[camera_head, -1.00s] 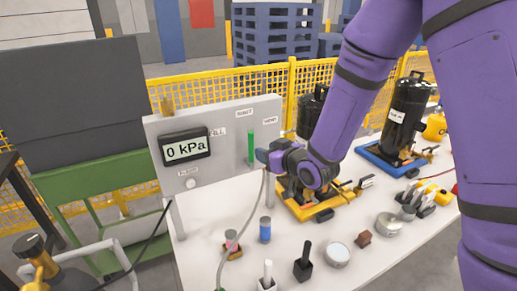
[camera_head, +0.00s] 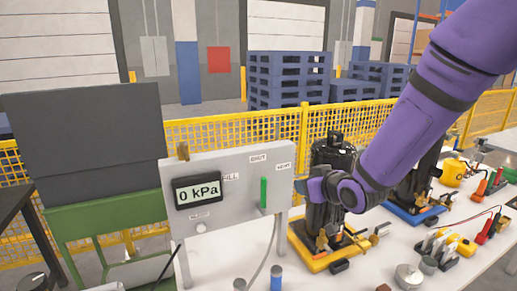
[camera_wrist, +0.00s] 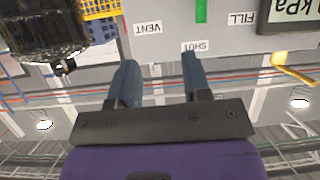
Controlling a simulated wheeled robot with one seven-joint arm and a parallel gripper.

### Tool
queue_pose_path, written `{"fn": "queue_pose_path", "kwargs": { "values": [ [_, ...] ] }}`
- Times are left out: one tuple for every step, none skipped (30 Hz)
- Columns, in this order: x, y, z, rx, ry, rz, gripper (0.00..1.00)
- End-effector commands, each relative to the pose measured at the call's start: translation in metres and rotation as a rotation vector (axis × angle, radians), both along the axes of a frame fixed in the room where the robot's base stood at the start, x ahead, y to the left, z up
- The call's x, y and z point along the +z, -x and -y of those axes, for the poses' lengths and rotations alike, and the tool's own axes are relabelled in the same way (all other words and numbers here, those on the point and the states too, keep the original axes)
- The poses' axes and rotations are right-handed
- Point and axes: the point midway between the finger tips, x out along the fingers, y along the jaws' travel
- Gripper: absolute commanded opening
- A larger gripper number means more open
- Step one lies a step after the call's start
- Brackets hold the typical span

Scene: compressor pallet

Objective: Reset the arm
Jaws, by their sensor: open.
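My purple arm reaches in from the upper right in the head view. My gripper (camera_head: 308,188) is beside the right edge of the grey panel (camera_head: 225,222), in front of the black compressor (camera_head: 331,155). In the wrist view my gripper (camera_wrist: 158,80) shows two blue-grey fingers spread apart with nothing between them. The panel shows upside down beyond the fingertips, with labels VENT, SHUT and FILL. A green handle (camera_head: 264,192) stands upright on the panel, and it also shows in the wrist view (camera_wrist: 201,11). The display (camera_head: 198,191) reads 0 kPa.
The compressor stands on a yellow base (camera_head: 318,258) on the white table (camera_head: 350,275). A second unit with a blue base (camera_head: 412,215) is to the right. Tools and small parts lie at the table's right. A yellow mesh fence (camera_head: 235,130) runs behind.

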Motion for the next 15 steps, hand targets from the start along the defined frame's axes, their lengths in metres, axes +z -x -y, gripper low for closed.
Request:
{"fn": "queue_pose_path", "kwargs": {
  "values": [
    [0.014,0.004,0.011,-0.028,0.017,-0.015,0.44],
    [0.02,0.007,0.018,-0.043,0.026,-0.03,0.44],
    [0.027,0.011,0.026,-0.065,0.04,-0.05,0.44],
    [0.033,0.015,0.033,-0.082,0.049,-0.066,0.44],
    [0.038,0.019,0.039,-0.096,0.058,-0.082,0.44],
    [0.045,0.025,0.047,-0.117,0.069,-0.104,0.44],
    [0.05,0.03,0.053,-0.133,0.076,-0.12,0.44],
    [0.055,0.035,0.059,-0.149,0.084,-0.136,0.44],
    [0.062,0.042,0.067,-0.169,0.093,-0.159,0.44],
    [0.067,0.048,0.073,-0.184,0.1,-0.177,0.44],
    [0.071,0.054,0.078,-0.198,0.104,-0.195,0.44],
    [0.077,0.063,0.086,-0.218,0.11,-0.219,0.44],
    [0.082,0.07,0.091,-0.233,0.115,-0.237,0.44],
    [0.086,0.077,0.097,-0.246,0.118,-0.254,0.44],
    [0.091,0.087,0.103,-0.263,0.123,-0.279,0.44]
  ]
}}
